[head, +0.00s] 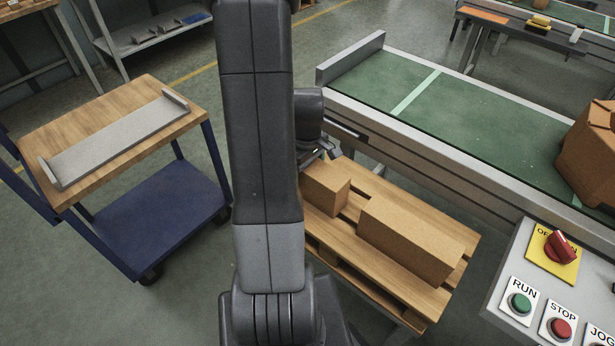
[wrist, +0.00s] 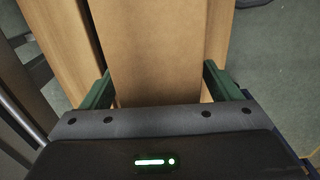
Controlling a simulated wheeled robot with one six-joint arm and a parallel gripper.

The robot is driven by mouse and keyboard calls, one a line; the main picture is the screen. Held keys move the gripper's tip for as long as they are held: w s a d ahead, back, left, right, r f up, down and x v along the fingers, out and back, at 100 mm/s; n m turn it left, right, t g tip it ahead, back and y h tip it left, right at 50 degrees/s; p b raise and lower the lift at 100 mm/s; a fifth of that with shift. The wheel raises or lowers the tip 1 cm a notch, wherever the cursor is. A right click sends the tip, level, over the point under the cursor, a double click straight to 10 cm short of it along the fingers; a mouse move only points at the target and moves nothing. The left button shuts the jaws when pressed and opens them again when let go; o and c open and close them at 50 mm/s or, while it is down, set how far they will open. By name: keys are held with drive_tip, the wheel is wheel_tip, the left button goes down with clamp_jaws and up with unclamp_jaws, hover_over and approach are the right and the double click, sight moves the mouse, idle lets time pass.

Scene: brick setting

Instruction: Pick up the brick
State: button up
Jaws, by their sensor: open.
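Two plain brown blocks rest on a wooden pallet (head: 452,283) in the head view. The smaller brick (head: 322,191) is at the pallet's far left, and a longer brown block (head: 412,236) lies to its right. My gripper (head: 322,153) is at the far end of the smaller brick, partly hidden by my arm. In the wrist view, my gripper (wrist: 159,74) is open, with one green finger at each side of a brown brick (wrist: 158,45). The right finger looks slightly apart from it; contact on the left is unclear.
A green conveyor (head: 470,125) runs behind the pallet and carries a brown carton (head: 588,155). A control panel (head: 510,265) with buttons is at the lower right. A wood-topped cart (head: 120,150) with a grey tray (head: 118,140) stands at left. Floor between cart and pallet is partly hidden.

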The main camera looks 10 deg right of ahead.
drive_tip(key=shift+f, duration=0.8)
drive_tip(key=shift+c, duration=0.2)
clamp_jaws()
drive_tip(key=shift+r, duration=0.2)
